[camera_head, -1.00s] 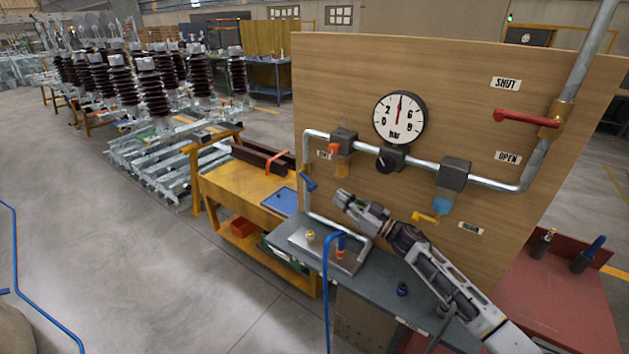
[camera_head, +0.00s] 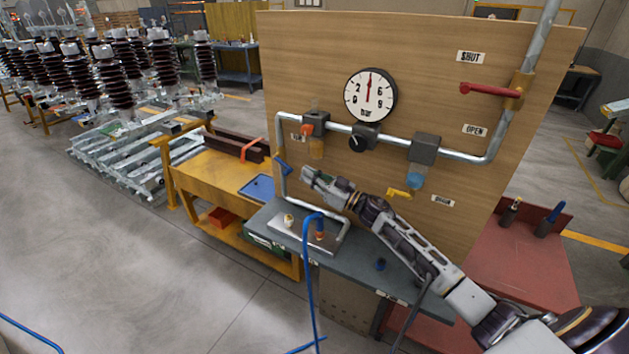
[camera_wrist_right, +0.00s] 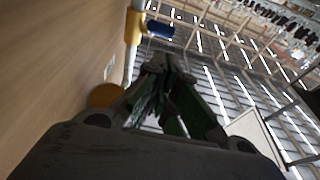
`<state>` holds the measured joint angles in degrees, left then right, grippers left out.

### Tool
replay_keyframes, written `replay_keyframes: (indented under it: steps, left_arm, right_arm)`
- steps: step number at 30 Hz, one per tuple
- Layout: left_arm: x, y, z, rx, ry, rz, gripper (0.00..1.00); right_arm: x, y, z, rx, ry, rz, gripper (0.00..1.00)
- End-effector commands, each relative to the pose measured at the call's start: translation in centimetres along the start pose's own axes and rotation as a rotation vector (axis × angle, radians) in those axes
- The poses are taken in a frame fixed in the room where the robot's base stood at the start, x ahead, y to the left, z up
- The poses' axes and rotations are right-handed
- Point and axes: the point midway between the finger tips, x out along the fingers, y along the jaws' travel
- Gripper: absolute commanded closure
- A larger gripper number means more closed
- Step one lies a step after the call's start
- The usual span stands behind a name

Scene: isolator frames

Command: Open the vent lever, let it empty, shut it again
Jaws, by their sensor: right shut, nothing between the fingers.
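A short blue lever (camera_head: 283,166) sits on the vertical pipe at the left edge of the wooden panel (camera_head: 400,60), slanting down to the right. In the right wrist view the blue lever (camera_wrist_right: 160,29) juts from a yellow valve body (camera_wrist_right: 133,28), beyond the fingertips. I cannot read a label that ties it to the vent. My right gripper (camera_head: 308,175) is shut and empty, in front of the panel, a little right of and below the blue lever, apparently apart from it. The gauge (camera_head: 370,95) needle points nearly straight up. My left gripper is not in view.
A red lever (camera_head: 490,89) points left between the SHUT and OPEN signs. A yellow lever (camera_head: 398,193) hangs below a blue bowl (camera_head: 415,180). A yellow workbench (camera_head: 205,170) stands left.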

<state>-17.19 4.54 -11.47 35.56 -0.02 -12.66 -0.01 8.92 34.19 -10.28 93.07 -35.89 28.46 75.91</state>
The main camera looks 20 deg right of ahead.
Motion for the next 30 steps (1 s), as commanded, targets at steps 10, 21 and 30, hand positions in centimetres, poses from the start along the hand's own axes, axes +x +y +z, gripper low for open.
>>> replay_keyframes:
  steps: [10, 21, 30]
  left_arm:
    - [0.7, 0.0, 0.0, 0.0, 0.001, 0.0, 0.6]
    - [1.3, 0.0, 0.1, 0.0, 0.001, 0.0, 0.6]
    - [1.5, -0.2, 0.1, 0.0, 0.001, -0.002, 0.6]
  right_arm:
    - [2.9, 0.0, 0.0, -0.001, 0.003, 0.0, 1.0]
    - [5.6, 0.0, 0.0, 0.0, 0.002, 0.0, 1.0]
    - [6.5, 0.0, 0.0, -0.001, 0.0, 0.0, 1.0]
